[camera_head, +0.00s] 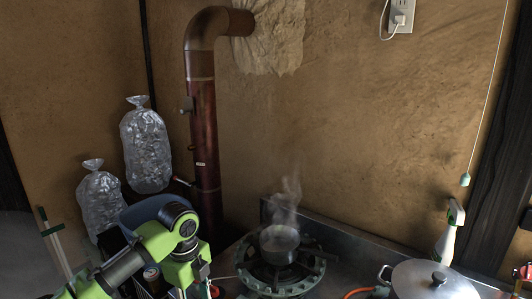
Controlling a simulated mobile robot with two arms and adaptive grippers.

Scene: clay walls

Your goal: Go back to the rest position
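My green and black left arm (170,245) comes in from the lower left and bends down near the left side of the stove. Its gripper is not visible; the arm runs down to the bottom edge of the picture. My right gripper is not visible either. A small steaming pot (279,244) stands on the round gas burner (312,270), to the right of my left arm and apart from it in the picture.
A large lidded pot (432,281) and a white spray bottle (447,238) stand at the right. A brown stovepipe (203,130) rises behind my arm. A cord with a pull handle (465,180) hangs at the right.

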